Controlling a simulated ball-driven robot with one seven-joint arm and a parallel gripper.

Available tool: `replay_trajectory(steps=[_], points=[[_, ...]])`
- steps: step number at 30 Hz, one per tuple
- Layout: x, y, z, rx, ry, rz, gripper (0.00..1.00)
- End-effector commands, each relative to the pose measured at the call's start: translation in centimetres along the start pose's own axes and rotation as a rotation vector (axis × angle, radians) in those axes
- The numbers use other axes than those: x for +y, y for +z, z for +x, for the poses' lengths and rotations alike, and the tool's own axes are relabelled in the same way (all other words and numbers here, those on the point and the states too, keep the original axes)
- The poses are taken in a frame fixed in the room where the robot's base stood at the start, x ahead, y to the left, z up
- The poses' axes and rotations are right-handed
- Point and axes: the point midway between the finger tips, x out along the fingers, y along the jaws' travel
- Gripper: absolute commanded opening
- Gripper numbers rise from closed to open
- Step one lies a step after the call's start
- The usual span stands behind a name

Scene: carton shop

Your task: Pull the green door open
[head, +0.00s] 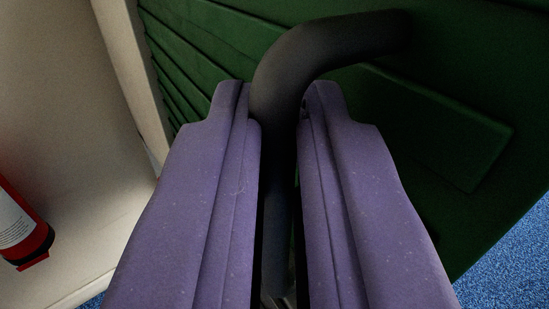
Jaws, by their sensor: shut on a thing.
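The green door (440,135) fills the upper and right part of the head view, with raised panels and slat-like grooves. A dark, bent bar handle (330,45) comes out from the door and curves down between my fingers. My gripper (282,105), with two purple fingers, is shut on the handle, one finger on each side of it. The lower part of the handle runs back between the fingers and is partly hidden by them.
A pale wall and frame (75,100) stand at the left, beside the door's edge. A red fire extinguisher (40,243) with a white label is at the far left. Blue floor (515,265) shows at the lower right.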

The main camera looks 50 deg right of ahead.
Motion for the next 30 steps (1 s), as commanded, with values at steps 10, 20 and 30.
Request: replay_trajectory(steps=[10,20,30], points=[[0.0,-0.5,0.6,0.01,0.007,0.007,0.26],[0.0,-0.2,0.3,0.004,0.003,0.003,0.3],[-0.2,-0.2,-4.0,0.003,0.001,0.003,0.3]])
